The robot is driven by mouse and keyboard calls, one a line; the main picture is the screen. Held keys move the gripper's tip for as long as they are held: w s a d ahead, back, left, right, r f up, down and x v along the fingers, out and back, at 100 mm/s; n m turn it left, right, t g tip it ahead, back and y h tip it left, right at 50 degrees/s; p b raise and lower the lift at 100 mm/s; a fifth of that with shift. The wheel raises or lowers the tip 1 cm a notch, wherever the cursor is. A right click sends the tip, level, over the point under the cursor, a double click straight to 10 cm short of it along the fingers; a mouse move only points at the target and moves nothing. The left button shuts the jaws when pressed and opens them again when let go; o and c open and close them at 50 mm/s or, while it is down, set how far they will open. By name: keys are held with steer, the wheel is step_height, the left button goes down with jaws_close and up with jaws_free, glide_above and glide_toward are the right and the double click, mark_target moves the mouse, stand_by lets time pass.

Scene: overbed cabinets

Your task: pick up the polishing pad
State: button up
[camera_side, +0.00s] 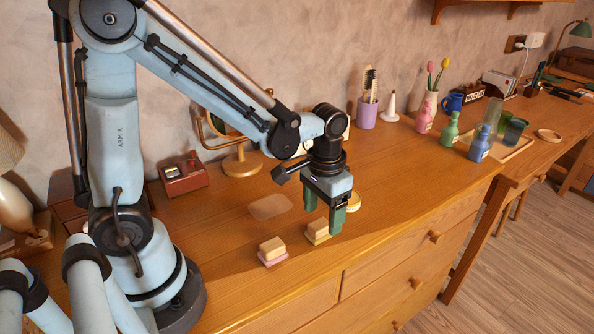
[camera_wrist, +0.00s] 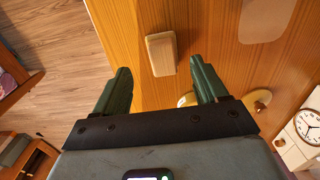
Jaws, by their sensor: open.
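Two small tan blocks sit on the wooden dresser top, one on a pink base (camera_side: 272,252) and one on a yellow base (camera_side: 318,233). The pictures do not show for certain which is the polishing pad. My gripper (camera_side: 322,218) points down with its green fingers apart and empty, close to the yellow-based block. In the side view the nearer finger overlaps that block's right side.
A yellow round item (camera_side: 354,202) is just behind my gripper. A pale flat patch (camera_side: 270,206), a mirror stand (camera_side: 242,165) and a red box (camera_side: 184,175) are farther left. Bottles (camera_side: 449,130) stand at the right. The dresser's front edge is close.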

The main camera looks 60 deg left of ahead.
mark_target(320, 224)
steer(key=shift+s+a+f, duration=0.1)
steer(key=shift+a+f, duration=0.05)
steer(key=shift+f, duration=0.9)
steer(key=shift+a+f, duration=0.1)
steer(key=shift+f, duration=0.9)
steer(key=c, duration=1.1)
steer(key=shift+c, duration=0.2)
steer(key=shift+r, duration=0.15)
steer(key=shift+r, duration=0.55)
step_height(320, 224, up, 3)
steer(key=shift+f, duration=0.2)
steer(key=s+d+r, duration=0.6)
steer(key=d+r, duration=0.1)
steer(key=d, duration=0.2)
steer(key=shift+s+d, duration=0.25)
steer(key=shift+d, duration=0.15)
